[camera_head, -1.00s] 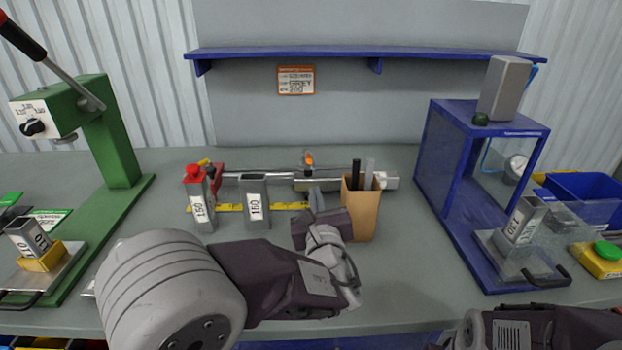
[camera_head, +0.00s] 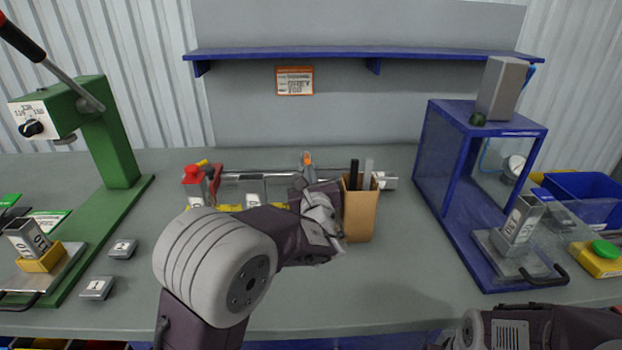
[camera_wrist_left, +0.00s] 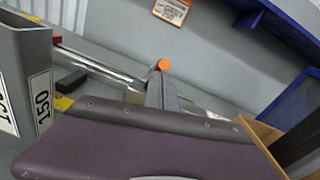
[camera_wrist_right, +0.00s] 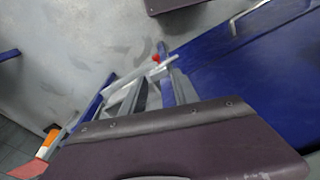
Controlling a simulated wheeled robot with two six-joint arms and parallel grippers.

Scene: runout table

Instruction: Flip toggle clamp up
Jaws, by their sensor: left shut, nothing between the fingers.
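The toggle clamp shows as an orange tip (camera_head: 307,158) at the long metal rail on the back of the table. My left gripper (camera_head: 308,174) is shut and empty, with its fingertips just below the orange tip in the head view. In the left wrist view, the grey shut fingers (camera_wrist_left: 163,90) reach toward the orange tip (camera_wrist_left: 162,65); I cannot tell whether they touch. The gripper hides the clamp's body and base. My right gripper's fingertips lie out of the head view; in the right wrist view I cannot make out its opening.
A cardboard holder (camera_head: 361,212) with a black and a grey bar stands right beside my left gripper. Labelled metal tubes (camera_head: 255,190) stand left of it, partly hidden. A green press (camera_head: 118,150) is left; a blue frame (camera_head: 450,190) is right.

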